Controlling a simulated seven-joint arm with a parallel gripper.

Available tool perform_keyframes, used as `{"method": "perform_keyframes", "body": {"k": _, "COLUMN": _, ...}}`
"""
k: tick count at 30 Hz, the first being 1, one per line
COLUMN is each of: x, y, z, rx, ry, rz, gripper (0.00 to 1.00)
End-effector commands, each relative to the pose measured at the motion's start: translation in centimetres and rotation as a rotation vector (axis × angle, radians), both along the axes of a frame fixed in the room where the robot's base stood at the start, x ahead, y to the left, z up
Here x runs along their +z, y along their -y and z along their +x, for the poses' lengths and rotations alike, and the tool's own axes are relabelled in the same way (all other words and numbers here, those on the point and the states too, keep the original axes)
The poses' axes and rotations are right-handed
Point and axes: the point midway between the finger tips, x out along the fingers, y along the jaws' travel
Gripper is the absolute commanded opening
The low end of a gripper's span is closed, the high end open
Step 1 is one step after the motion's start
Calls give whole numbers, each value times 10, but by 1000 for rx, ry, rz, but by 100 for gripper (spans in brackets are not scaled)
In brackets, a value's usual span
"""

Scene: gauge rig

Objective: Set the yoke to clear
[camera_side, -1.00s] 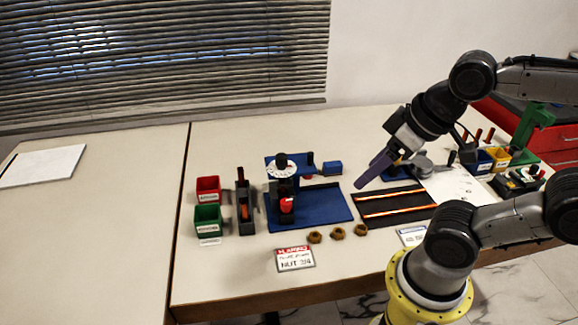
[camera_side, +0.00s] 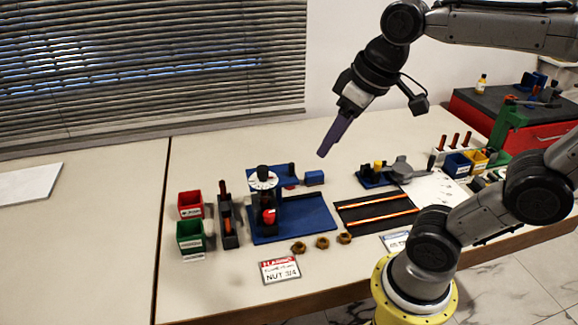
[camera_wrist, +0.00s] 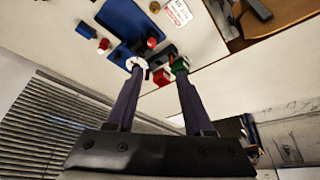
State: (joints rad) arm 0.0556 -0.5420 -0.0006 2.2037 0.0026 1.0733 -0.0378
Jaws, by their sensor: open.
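The gauge rig stands on a blue base plate (camera_side: 318,221) at the table's middle. It has a blue upright frame, a white dial (camera_side: 263,180) with a black knob on top, and a red part (camera_side: 268,216) low at its front. I cannot tell which part is the yoke or how it is set. The wrist view also shows the white dial (camera_wrist: 136,62), the red part (camera_wrist: 151,42) and the blue base (camera_wrist: 118,18). My gripper (camera_side: 324,153) is open and empty, high above and to the right of the dial in the side view.
A red bin (camera_side: 190,204), green bin (camera_side: 190,235) and dark tool holder (camera_side: 228,232) stand left of the rig. Several brown nuts (camera_side: 322,243) and a label card (camera_side: 280,271) lie in front. A dark striped mat (camera_side: 376,208) lies right.

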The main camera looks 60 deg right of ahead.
Motion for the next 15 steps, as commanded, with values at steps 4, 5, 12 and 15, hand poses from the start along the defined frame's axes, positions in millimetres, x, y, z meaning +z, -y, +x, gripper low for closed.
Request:
{"method": "perform_keyframes", "body": {"k": 4, "x": 13, "y": 20, "z": 46, "rx": -55, "ry": -87, "rz": 5, "gripper": 52}}
{"method": "perform_keyframes", "body": {"k": 5, "x": 14, "y": 25, "z": 56, "rx": -68, "ry": -105, "rz": 7, "gripper": 52}}
{"method": "perform_keyframes", "body": {"k": 12, "x": -3, "y": 76, "z": 127, "rx": -170, "ry": -248, "rz": 34, "gripper": 52}}
{"method": "perform_keyframes", "body": {"k": 15, "x": -20, "y": 99, "z": 148, "rx": -213, "ry": -300, "rz": 50, "gripper": 52}}
